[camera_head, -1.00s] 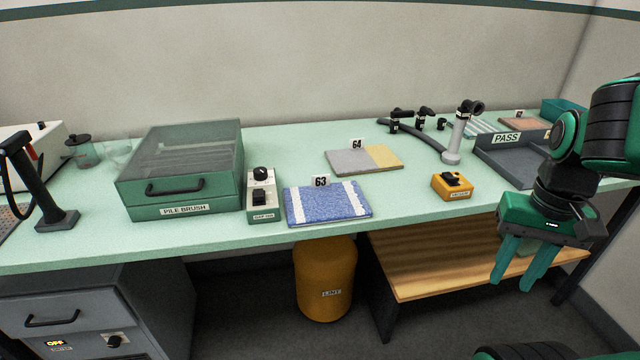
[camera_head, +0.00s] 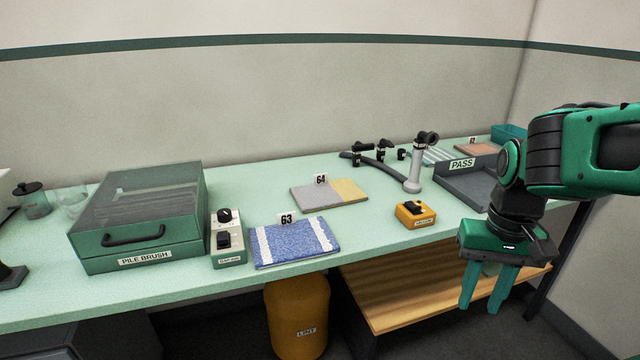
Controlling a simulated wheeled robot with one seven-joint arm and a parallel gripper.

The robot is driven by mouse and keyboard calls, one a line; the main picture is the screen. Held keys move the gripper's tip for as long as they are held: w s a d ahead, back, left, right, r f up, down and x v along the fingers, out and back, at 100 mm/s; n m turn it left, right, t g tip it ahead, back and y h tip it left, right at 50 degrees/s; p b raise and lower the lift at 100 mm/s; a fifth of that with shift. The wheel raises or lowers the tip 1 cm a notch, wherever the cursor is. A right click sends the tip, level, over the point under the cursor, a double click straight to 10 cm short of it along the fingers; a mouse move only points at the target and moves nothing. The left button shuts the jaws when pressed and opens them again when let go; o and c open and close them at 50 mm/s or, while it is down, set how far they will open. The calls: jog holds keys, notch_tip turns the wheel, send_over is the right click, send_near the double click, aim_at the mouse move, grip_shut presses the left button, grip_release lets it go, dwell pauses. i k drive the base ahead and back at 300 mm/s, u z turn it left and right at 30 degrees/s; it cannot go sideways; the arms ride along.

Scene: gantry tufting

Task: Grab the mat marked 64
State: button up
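The mat marked 64 (camera_head: 314,197) lies flat on the green bench, toward its back and middle. It is grey on the left and yellow-tan on the right, with a small upright "64" tag at its back edge. My gripper (camera_head: 482,306) hangs in front of the bench at the right, fingers pointing down. Its fingers are apart and nothing shows between them. It is well to the right of the mat and nearer to me, not touching it.
A blue-and-white mat marked 63 (camera_head: 293,244) lies in front of mat 64. A yellow switch box (camera_head: 415,214) and a grey upright nozzle (camera_head: 413,178) stand to its right. The PILE BRUSH box (camera_head: 140,215), a switch unit (camera_head: 226,238) and PASS tray (camera_head: 466,183) are also on the bench.

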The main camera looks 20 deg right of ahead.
aim_at(323, 194)
jog(key=z, duration=0.35)
jog(key=i, duration=1.35)
jog(key=z, duration=0.2)
